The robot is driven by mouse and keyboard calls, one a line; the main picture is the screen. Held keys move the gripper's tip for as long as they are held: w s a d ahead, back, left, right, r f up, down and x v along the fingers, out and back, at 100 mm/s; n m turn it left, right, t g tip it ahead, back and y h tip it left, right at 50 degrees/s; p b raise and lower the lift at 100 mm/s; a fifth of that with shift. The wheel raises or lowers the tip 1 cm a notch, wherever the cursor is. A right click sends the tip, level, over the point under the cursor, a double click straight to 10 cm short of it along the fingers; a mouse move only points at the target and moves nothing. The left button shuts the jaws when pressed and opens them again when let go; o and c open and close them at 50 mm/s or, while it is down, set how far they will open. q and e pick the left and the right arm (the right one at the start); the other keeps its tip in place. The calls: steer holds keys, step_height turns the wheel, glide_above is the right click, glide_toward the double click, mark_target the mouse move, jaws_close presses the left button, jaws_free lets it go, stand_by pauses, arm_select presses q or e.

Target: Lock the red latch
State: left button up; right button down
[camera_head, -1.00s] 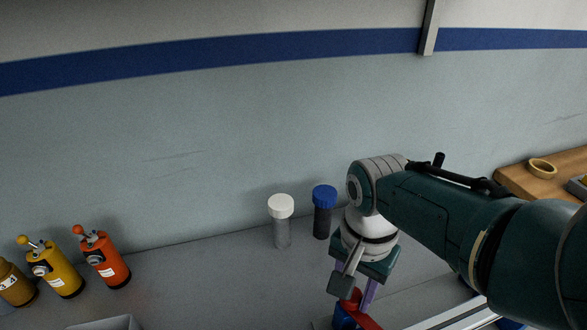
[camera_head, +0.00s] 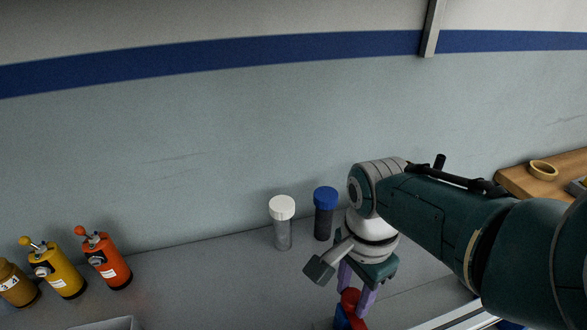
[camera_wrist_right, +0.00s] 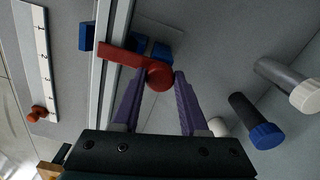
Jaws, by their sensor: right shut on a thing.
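The red latch (camera_wrist_right: 122,54) shows in the right wrist view as a flat red bar with a round knob at one end. My right gripper (camera_wrist_right: 161,74) has its purple fingers on either side of that knob and is shut on it. In the head view, the right gripper (camera_head: 354,300) points down at the red latch (camera_head: 350,297), low in the picture. Fingers and picture edge hide much of the latch there. Blue parts (camera_wrist_right: 160,51) sit beside the bar. My left gripper is not in view.
A white-capped tube (camera_head: 282,222) and a blue-capped tube (camera_head: 325,213) stand just left of my right wrist. Orange (camera_head: 108,262) and yellow (camera_head: 58,272) bottles stand at the left. A metal rail (camera_wrist_right: 108,65) runs beside the latch. The bench's middle is clear.

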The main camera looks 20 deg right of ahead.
mark_target(355, 296)
steer(key=shift+d+f, duration=0.1)
steer(key=shift+c, duration=2.2)
jaws_free()
step_height(355, 296, up, 9)
steer(key=p, duration=0.5)
steer(key=shift+r, duration=0.55)
